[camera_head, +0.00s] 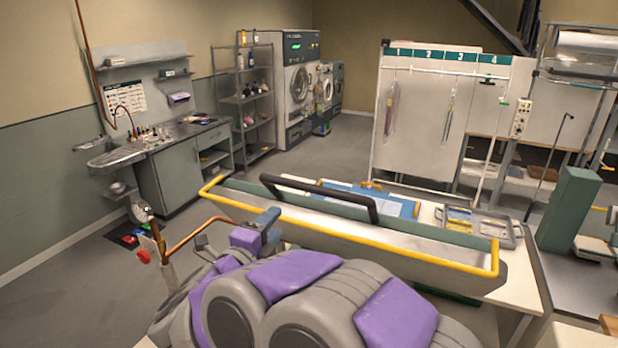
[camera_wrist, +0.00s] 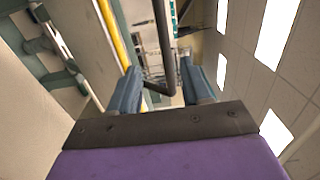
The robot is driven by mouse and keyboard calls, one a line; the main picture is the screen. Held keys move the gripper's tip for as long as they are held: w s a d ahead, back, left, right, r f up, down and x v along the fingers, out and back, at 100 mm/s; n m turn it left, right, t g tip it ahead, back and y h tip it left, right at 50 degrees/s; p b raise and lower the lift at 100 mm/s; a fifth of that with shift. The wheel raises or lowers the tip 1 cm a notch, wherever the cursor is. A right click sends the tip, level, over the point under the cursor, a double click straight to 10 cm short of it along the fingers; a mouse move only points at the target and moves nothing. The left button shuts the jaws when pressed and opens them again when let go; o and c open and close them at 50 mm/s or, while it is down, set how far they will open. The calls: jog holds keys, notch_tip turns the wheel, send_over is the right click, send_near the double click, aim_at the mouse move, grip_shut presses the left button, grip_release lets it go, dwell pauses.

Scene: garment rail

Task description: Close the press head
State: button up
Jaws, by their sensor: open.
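The press (camera_head: 400,243) is a long pale body with a yellow rail around its edge, in front of me in the head view. A long green strip (camera_head: 290,206) runs along it, and a black bar handle (camera_head: 315,196) stands above this; I take these for the press head. My gripper (camera_head: 268,217) is open, with blue-grey fingers, near the left end of the handle. In the wrist view the black handle (camera_wrist: 164,45) shows in the gap between my open fingers (camera_wrist: 162,88). I cannot tell whether it lies between the fingertips or beyond them.
A blue board (camera_head: 400,206) and a grey tray (camera_head: 475,224) lie on the table behind the press. A green block (camera_head: 570,208) stands at the right. A sink counter (camera_head: 185,150) is at the left wall, with open floor before it.

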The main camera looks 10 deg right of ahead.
aim_at(311, 190)
jog(key=shift+m+h, duration=0.3)
jog(key=x, duration=0.5)
jog(key=p+x, duration=0.1)
jog(key=x, duration=0.5)
jog(key=d+p+x, duration=0.1)
jog(key=x, duration=0.5)
jog(key=shift+s+f, duration=0.1)
jog(key=shift+s, duration=0.05)
jog(key=shift+c, duration=0.3)
jog(key=shift+f, duration=0.1)
grip_shut()
